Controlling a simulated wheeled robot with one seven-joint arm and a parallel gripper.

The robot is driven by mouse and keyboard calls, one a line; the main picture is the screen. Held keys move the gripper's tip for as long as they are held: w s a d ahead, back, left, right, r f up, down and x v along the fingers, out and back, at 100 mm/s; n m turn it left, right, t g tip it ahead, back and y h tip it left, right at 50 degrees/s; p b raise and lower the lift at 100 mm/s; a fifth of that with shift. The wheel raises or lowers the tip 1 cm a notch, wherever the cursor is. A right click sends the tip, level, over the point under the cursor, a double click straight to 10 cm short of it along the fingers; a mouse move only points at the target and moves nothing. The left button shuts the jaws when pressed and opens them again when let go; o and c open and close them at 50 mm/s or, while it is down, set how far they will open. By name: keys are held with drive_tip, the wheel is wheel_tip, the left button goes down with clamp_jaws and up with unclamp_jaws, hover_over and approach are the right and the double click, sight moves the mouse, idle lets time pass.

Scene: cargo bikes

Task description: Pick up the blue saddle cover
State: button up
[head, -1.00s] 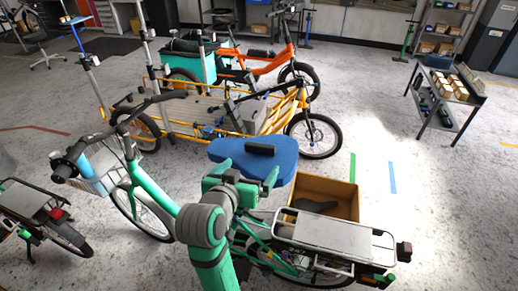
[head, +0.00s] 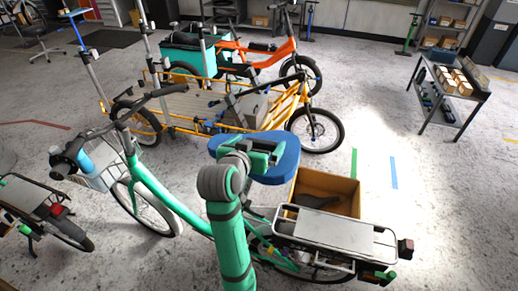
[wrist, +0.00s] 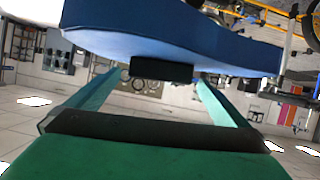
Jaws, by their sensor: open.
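The blue saddle cover (head: 284,166) sits over the saddle position of the green bike (head: 160,192). It fills the top of the wrist view (wrist: 170,35). A small black block (wrist: 162,70) projects from the cover. My green gripper (head: 264,150) is at the cover, over its surface in the head view. In the wrist view its two fingers (wrist: 158,88) are open on either side of the black block, with gaps showing. My arm and gripper hide part of the cover in the head view.
An open cardboard box (head: 325,190) with a dark saddle-shaped item stands just right of the cover, behind the green bike's rear rack (head: 335,235). A yellow cargo bike (head: 230,105) stands behind. A shelf table (head: 448,95) stands at right; floor between is mostly clear.

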drive_tip(key=shift+x, duration=1.2)
drive_tip(key=c, duration=1.2)
drive_tip(key=shift+r, duration=0.1)
